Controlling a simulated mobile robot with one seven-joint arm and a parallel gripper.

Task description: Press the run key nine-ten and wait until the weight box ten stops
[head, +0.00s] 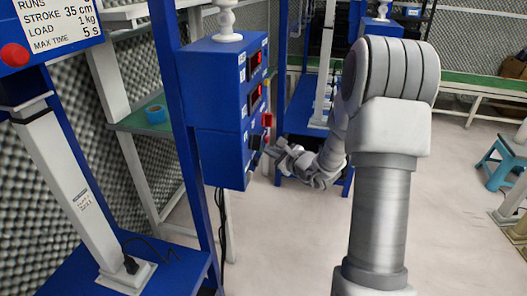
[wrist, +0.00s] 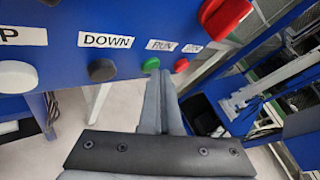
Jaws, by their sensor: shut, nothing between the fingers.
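A blue control box (head: 220,110) with two red-lit displays (head: 256,80) stands left of centre in the head view. My gripper (head: 270,152) is at the lower part of its key side. In the wrist view a row of keys shows under labels ending in P, DOWN and RUN, and a fourth I cannot read clearly. The green run key (wrist: 151,64) is right at the tips of my shut, empty gripper (wrist: 160,76). I cannot tell if the tips touch or press it. No number nine-ten is readable, and I cannot identify weight box ten.
A large red knob (wrist: 224,16) and a red key (wrist: 181,65) sit just right of the run key. A dark key (wrist: 102,70) and a white key (wrist: 16,76) are to its left. A blue post (head: 178,120) stands beside the box.

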